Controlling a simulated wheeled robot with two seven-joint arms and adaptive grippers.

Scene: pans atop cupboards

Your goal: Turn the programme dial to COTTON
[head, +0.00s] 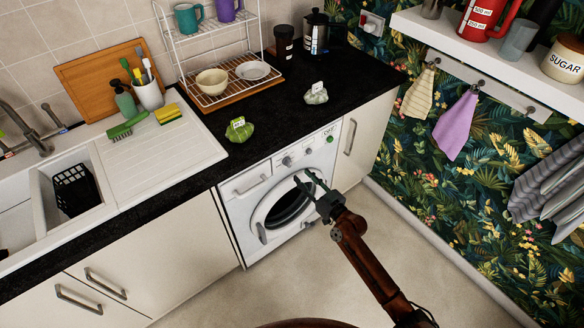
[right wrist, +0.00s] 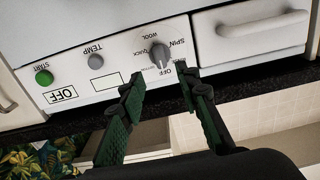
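The white washing machine (head: 236,208) stands under the black worktop. Its grey programme dial (right wrist: 160,56) is in the upper middle of the right wrist view, which is upside down. WOOL, QUICK, SPIN and OFF are readable around it; other lettering is too small. The dial's pale pointer line appears to point at OFF. The dial also shows in the head view (head: 287,160). My right gripper (right wrist: 160,85) is open and empty, its dark green fingertips apart on either side of the dial's lower area, seemingly short of it. It also shows in the head view (head: 307,181). My left gripper is out of view.
A TEMP knob (right wrist: 95,47), green START button (right wrist: 44,77) and small OFF display (right wrist: 61,96) share the panel. The detergent drawer (right wrist: 250,40) is on the dial's other side. A green bag (head: 239,132) and a pale one (head: 316,95) lie on the worktop.

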